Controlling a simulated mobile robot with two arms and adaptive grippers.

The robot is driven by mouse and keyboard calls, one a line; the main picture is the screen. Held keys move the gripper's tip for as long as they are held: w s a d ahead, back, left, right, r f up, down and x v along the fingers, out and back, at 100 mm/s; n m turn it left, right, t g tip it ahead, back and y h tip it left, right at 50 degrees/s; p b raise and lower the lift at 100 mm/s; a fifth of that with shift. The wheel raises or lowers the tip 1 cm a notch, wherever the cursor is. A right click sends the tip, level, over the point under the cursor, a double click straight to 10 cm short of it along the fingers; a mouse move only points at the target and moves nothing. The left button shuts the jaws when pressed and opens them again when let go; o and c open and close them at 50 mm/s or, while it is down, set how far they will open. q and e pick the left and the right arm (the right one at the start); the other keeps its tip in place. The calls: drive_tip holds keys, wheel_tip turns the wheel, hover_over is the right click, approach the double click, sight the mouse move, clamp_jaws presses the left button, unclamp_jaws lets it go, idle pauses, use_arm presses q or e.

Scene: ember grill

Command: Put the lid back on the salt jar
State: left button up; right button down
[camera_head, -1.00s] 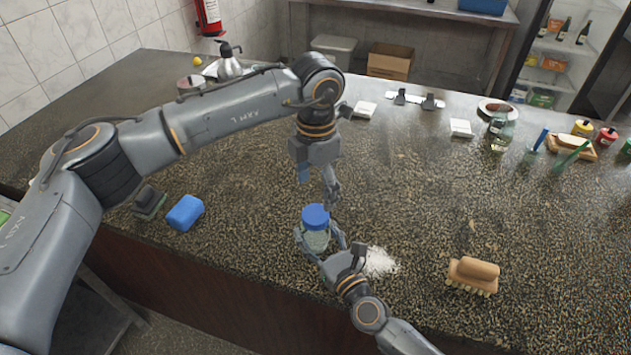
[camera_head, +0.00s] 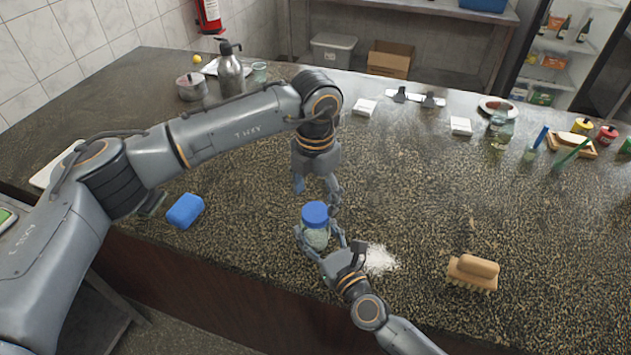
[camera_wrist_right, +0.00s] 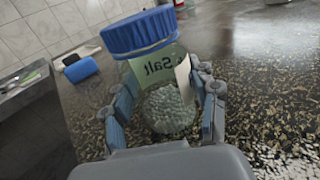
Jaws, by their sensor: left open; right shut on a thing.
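The salt jar (camera_head: 317,237) is a clear jar with whitish contents, near the counter's front edge. In the right wrist view the jar (camera_wrist_right: 165,98) has a "Salt" label. The blue lid (camera_head: 315,214) sits on the jar's mouth; it also shows in the right wrist view (camera_wrist_right: 138,33). I cannot tell whether it is screwed tight. My right gripper (camera_head: 318,244) is shut around the jar's body, one finger on each side. My left gripper (camera_head: 325,195) is open, pointing down just behind and above the lid, apart from it as far as I can see.
Spilled white salt (camera_head: 381,259) lies right of the jar. A wooden brush (camera_head: 473,272) is farther right, a blue sponge (camera_head: 185,211) to the left. A metal flask (camera_head: 230,70) and a pot (camera_head: 191,87) stand at the back left. The middle right counter is mostly clear.

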sight(316, 212)
use_arm(q)
drive_tip(key=shift+f, duration=2.1)
drive_tip(key=c, duration=1.2)
drive_tip(key=o, duration=1.4)
drive_tip(key=shift+c, duration=0.2)
wheel_tip(316, 212, up, 12)
